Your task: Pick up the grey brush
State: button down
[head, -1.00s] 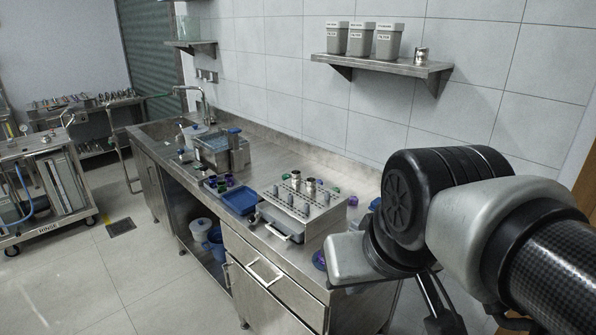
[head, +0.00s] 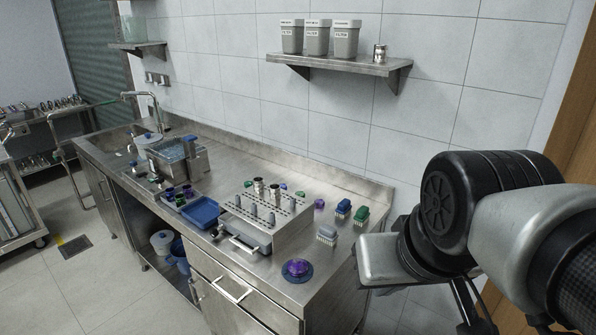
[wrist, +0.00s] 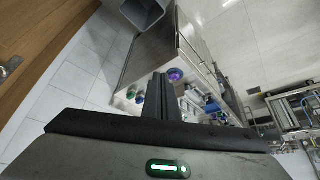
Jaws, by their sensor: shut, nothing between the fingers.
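The grey brush (head: 327,235) lies on the steel counter (head: 340,262) near its right end, in the head view. A blue brush (head: 343,208) and a green brush (head: 361,215) are just behind it. In the wrist view my gripper (wrist: 158,76) is shut and empty, its two dark fingers together in front of the counter. I cannot make out the grey brush there; the fingers cover part of the counter. In the head view my arm is right of the brushes, and the fingertips are not visible.
A purple round item (head: 297,270) lies near the counter's front edge. A steel rack (head: 290,215) with pegs stands left of the grey brush, with a blue tray (head: 200,211) beyond. A wall shelf (head: 340,65) is above. Bare counter surrounds the brushes.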

aim_at(327, 233)
jog(key=i+j+z, duration=0.1)
jog(key=z, duration=0.4)
jog(key=j+z, duration=0.8)
jog(key=j, duration=1.6)
jog(key=i+z, duration=0.05)
jog(key=i, duration=0.05)
